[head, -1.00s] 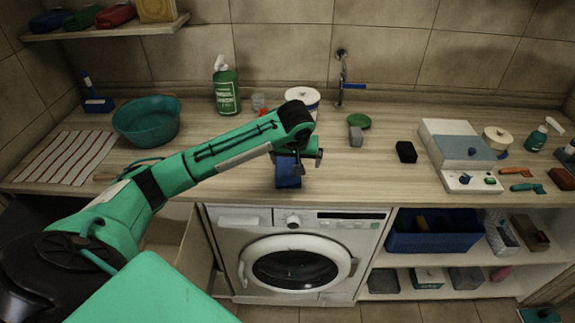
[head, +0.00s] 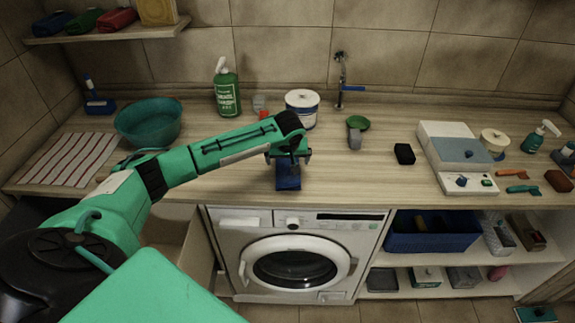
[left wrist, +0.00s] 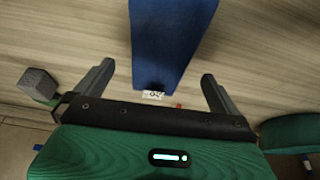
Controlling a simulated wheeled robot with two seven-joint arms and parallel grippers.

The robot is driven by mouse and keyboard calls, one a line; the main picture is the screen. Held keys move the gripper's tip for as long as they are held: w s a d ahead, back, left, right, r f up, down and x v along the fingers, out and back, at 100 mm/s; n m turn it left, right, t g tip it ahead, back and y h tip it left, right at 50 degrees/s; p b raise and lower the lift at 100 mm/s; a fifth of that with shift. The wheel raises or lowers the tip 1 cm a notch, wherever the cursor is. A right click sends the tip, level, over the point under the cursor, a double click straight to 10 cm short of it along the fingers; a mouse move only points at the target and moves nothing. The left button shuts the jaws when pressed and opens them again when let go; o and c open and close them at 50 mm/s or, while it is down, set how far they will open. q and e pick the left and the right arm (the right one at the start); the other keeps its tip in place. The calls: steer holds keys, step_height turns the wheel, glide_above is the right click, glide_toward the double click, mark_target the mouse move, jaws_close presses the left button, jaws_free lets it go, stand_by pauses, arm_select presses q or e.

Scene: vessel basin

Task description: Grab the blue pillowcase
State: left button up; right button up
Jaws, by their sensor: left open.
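The blue pillowcase (head: 288,178) is a small dark blue folded piece lying on the counter near its front edge, above the washing machine. My left gripper (head: 288,158) hangs over its far end and partly covers it in the head view. In the left wrist view the pillowcase (left wrist: 172,40) runs up from between the fingers, with a small white tag at its near end. My left gripper (left wrist: 158,88) is open, with one finger on each side of the pillowcase's line. I cannot tell whether they touch it. My right gripper is not in view.
A teal basin (head: 148,122) and a striped cloth (head: 68,158) lie to the left. A green spray bottle (head: 227,88) and a white tub (head: 302,108) stand behind the gripper. A black block (head: 404,154) and a white-and-blue box (head: 455,152) are to the right. The counter just right of the pillowcase is clear.

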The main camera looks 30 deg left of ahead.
mark_target(288, 163)
arm_select(q)
steer(key=shift+p+x, duration=0.65)
steer(key=shift+x, duration=1.5)
steer(key=shift+w+a+r, duration=0.1)
steer(key=shift+r, duration=0.05)
steer(key=c, duration=1.2)
